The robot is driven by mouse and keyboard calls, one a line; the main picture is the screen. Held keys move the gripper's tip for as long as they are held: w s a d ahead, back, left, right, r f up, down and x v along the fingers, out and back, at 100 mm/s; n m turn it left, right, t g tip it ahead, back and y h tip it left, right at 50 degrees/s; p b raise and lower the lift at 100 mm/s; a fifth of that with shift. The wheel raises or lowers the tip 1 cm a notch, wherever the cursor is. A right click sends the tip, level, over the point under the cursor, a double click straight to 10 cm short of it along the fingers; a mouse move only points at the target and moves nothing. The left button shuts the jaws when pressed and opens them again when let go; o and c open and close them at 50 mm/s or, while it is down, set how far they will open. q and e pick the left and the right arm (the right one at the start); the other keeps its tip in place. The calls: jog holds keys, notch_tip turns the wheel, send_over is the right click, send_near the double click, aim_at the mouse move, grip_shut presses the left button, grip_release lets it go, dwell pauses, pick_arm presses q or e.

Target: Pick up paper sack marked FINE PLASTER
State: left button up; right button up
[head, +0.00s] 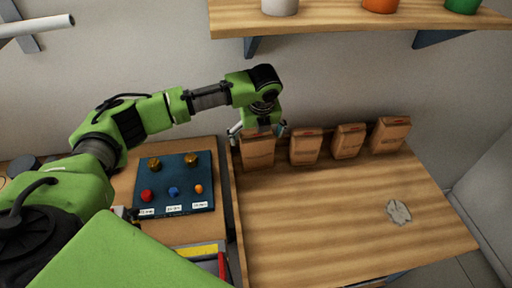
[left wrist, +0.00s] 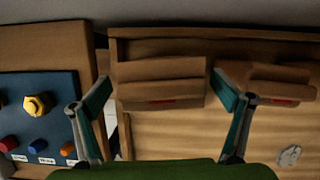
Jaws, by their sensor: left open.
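Several brown paper sacks stand in a row along the back of the wooden bench; their print is too small to read, so I cannot tell which is marked FINE PLASTER. My left gripper (head: 257,133) is open above the leftmost sack (head: 258,153) and partly covers its top. In the left wrist view this sack (left wrist: 160,82) lies between the two spread fingers (left wrist: 163,120). The second sack (head: 305,149) stands just right of it; in the left wrist view it (left wrist: 275,80) is close to the right finger. The third sack (head: 348,142) and rightmost sack (head: 390,135) stand farther right.
A blue panel (head: 174,208) with coloured knobs lies left of the bench's raised edge (head: 236,215). A grey patch (head: 398,212) lies on the bench at right. A wooden shelf (head: 350,20) with pots hangs above. The bench's middle is clear.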

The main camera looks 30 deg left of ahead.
pick_arm(q)
jog(key=x, duration=0.4)
jog(key=shift+w+f+p, duration=0.15)
jog(key=shift+p, duration=0.15)
jog(key=c, duration=1.5)
jog(key=shift+r, duration=0.3)
